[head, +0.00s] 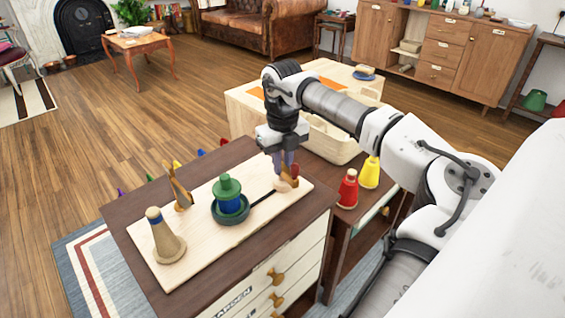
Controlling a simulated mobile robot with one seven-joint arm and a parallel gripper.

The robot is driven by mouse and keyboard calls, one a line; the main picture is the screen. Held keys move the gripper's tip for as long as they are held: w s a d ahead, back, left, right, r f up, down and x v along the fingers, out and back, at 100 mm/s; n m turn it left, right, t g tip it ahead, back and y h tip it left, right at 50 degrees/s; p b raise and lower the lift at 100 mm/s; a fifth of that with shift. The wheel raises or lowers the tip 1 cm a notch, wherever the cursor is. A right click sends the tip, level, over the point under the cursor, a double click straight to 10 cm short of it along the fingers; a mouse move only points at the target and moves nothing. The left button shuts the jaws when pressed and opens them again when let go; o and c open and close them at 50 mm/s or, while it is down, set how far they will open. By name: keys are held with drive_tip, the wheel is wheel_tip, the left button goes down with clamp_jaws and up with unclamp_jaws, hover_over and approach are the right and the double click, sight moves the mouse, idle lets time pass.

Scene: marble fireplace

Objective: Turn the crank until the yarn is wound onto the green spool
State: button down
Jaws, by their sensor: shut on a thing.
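The green spool (226,185) stands upright on a pale wooden board (200,265), with a blue band around its middle. It sits in a dark round base (232,219). A black crank arm (263,200) runs from this base to the right, ending at a small wooden handle (283,186). My gripper (287,167) points down at the board's right end and is shut on the crank handle, partly hiding it. A tan cone (167,243) with a blue band near its top stands at the board's front left. I cannot make out a strand of yarn.
A pale table with a bin (333,141) is behind my gripper.

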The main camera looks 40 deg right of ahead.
sight(283, 165)
idle(0.3)
drive_tip(key=c, duration=1.4)
unclamp_jaws()
drive_tip(key=shift+o, duration=0.2)
wheel_tip(283, 165, up, 14)
drive_tip(key=shift+p, duration=0.3)
drive_tip(key=shift+s+f, duration=0.1)
